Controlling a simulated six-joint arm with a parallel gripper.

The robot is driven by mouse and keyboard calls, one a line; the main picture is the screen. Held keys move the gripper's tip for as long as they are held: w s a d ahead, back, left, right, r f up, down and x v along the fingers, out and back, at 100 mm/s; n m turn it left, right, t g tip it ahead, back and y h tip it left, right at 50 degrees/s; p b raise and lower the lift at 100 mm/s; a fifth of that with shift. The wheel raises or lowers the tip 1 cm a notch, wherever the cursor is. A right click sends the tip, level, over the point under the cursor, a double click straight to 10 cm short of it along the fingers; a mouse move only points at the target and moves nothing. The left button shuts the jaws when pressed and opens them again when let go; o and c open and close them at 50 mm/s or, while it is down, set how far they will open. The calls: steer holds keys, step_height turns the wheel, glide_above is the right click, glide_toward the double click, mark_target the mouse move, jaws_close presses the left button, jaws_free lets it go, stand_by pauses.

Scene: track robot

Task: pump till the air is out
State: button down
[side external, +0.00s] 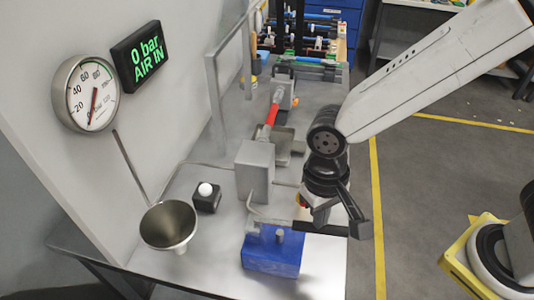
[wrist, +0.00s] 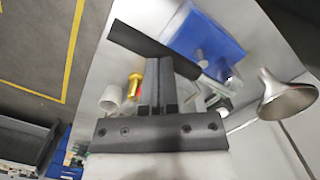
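The blue pump block (side external: 273,252) stands near the front edge of the bench; it also shows in the wrist view (wrist: 207,40). Its black lever (side external: 318,229) sticks out to the right, and shows as a dark bar in the wrist view (wrist: 150,42). My gripper (side external: 358,226) is beside the lever's outer end. In the wrist view its fingers (wrist: 159,62) look close together, with their tips next to the lever; I cannot tell if they touch it. The display (side external: 139,56) reads "0 bar AIR IN". The round gauge (side external: 91,94) has a red needle.
A metal funnel (side external: 169,226) stands left of the pump. A black box with a white button (side external: 206,196) is behind it. A grey block (side external: 255,171) and a red-handled part (side external: 272,113) lie farther back. A grey frame rises behind these.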

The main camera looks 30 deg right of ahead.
steer(key=w, duration=0.1)
steer(key=w+r, duration=0.1)
steer(key=shift+w+d, duration=0.1)
steer(key=shift+w, duration=0.3)
steer(key=shift+r, duration=0.1)
step_height(320, 180, up, 8)
steer(key=shift+w+f, duration=0.25)
steer(key=shift+w, duration=0.15)
stand_by(0.9)
steer(key=s, duration=0.3)
steer(key=shift+s+r, duration=0.1)
steer(key=shift+r, duration=0.3)
steer(key=shift+f, duration=0.15)
